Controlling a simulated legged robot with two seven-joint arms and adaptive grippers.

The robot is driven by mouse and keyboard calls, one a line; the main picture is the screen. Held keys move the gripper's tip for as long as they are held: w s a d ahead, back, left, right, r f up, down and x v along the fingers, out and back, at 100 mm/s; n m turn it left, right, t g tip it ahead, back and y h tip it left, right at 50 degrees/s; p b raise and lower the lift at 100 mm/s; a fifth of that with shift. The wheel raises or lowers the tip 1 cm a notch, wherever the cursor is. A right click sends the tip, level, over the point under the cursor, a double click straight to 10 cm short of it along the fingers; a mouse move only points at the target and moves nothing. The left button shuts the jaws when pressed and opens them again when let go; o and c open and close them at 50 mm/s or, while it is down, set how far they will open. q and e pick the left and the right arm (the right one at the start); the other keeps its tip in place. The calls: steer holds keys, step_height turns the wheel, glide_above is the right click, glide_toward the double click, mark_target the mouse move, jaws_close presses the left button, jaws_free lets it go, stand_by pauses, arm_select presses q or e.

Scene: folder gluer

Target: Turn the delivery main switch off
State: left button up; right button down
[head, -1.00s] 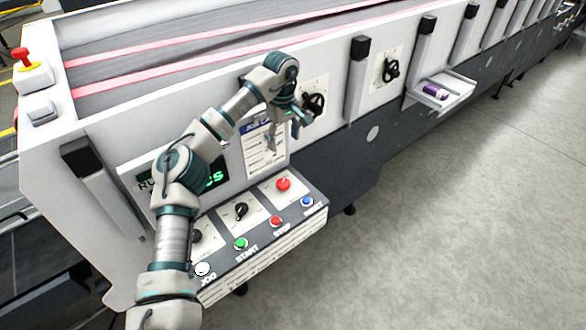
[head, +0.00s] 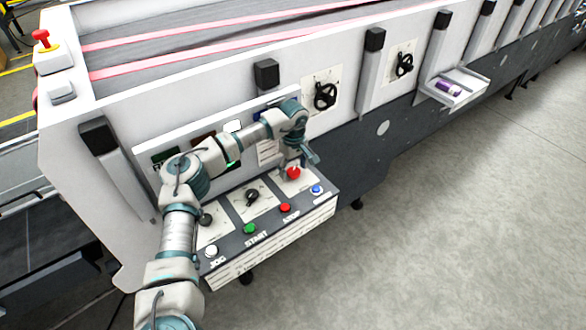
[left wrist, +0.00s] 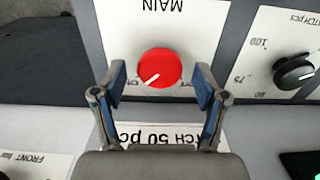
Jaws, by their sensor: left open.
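The main switch is a round red knob (left wrist: 159,69) with a white pointer line, on a white plate marked MAIN (left wrist: 190,25). In the left wrist view its pointer slants toward the lower left. In the head view the red knob (head: 293,173) is at the right end of the sloped control panel. My left gripper (left wrist: 160,88) is open, with one finger on each side of the knob and a gap to both. It holds nothing. In the head view my left gripper (head: 300,165) is over the knob and partly hides its plate. My right gripper is not in view.
Green (head: 250,229), red (head: 285,208), blue (head: 316,189) and white (head: 211,251) push buttons line the panel's front. A black dial (head: 252,197) is left of the switch. A small tray (head: 455,92) holds a purple can (head: 449,89). Floor at right is clear.

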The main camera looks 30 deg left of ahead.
arm_select(q)
steer(key=shift+d+f, duration=0.1)
steer(key=shift+d, duration=0.05)
steer(key=c, duration=1.2)
steer(key=shift+o, duration=0.2)
